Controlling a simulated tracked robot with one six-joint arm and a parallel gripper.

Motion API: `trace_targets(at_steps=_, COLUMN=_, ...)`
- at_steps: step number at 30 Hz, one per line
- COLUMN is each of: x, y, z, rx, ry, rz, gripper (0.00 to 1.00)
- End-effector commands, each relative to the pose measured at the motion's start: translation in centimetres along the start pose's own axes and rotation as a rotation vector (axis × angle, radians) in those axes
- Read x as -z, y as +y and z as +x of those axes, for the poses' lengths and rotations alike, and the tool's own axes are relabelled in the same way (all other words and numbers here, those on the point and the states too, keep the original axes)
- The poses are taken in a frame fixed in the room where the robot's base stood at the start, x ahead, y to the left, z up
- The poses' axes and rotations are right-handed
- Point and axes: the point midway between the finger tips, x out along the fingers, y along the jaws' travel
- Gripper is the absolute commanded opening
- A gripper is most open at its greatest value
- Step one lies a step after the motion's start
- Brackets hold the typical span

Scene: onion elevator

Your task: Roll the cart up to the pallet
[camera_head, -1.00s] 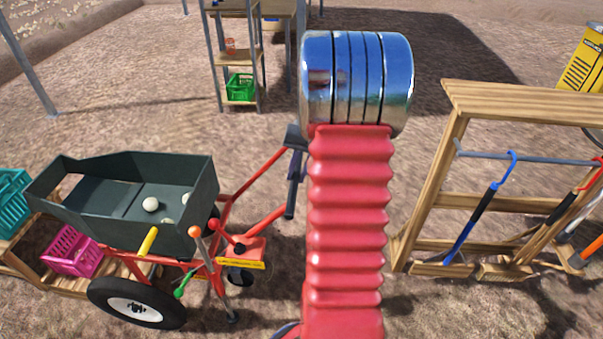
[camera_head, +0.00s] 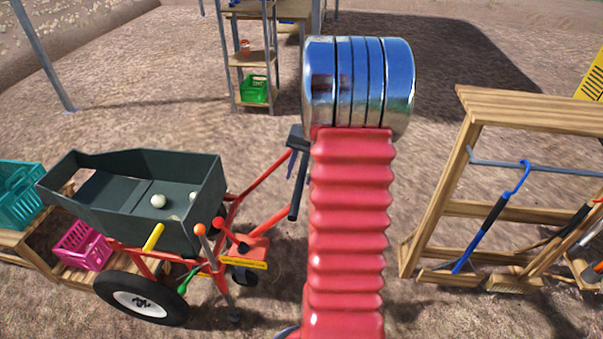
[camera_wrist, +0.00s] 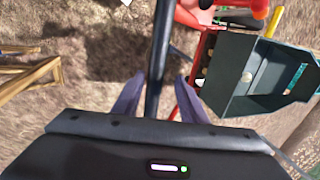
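The cart (camera_head: 185,220) stands at the left in the head view. It has a dark green hopper with a few pale balls, a red frame and black wheels. Its red drawbar rises to a black handle bar (camera_head: 297,180) beside my red arm. A wooden pallet (camera_head: 75,277) lies behind and left of the cart, partly hidden by it. In the wrist view the black bar (camera_wrist: 160,55) runs between the fingers of my gripper (camera_wrist: 162,80), with slim gaps seen on both sides.
A wooden tool rack (camera_head: 425,215) stands at the right. A metal-legged shelf (camera_head: 250,58) with a green crate stands at the back. Bare ground lies between them.

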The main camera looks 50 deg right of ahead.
Motion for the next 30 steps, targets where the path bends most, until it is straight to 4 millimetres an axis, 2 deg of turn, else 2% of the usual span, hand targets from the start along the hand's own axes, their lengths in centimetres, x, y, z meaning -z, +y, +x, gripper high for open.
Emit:
trace_targets(at_steps=8, x=-0.1, y=0.2, z=-0.2, rx=-0.002, ry=-0.002, rz=0.002, gripper=0.38)
trace_targets(at_steps=14, x=0.0, y=0.2, z=-1.9, rx=-0.002, ry=0.000, rz=0.001, gripper=0.38)
trace_targets(at_steps=30, x=0.1, y=0.1, z=-11.0, rx=-0.002, ry=0.002, rz=0.002, gripper=0.38)
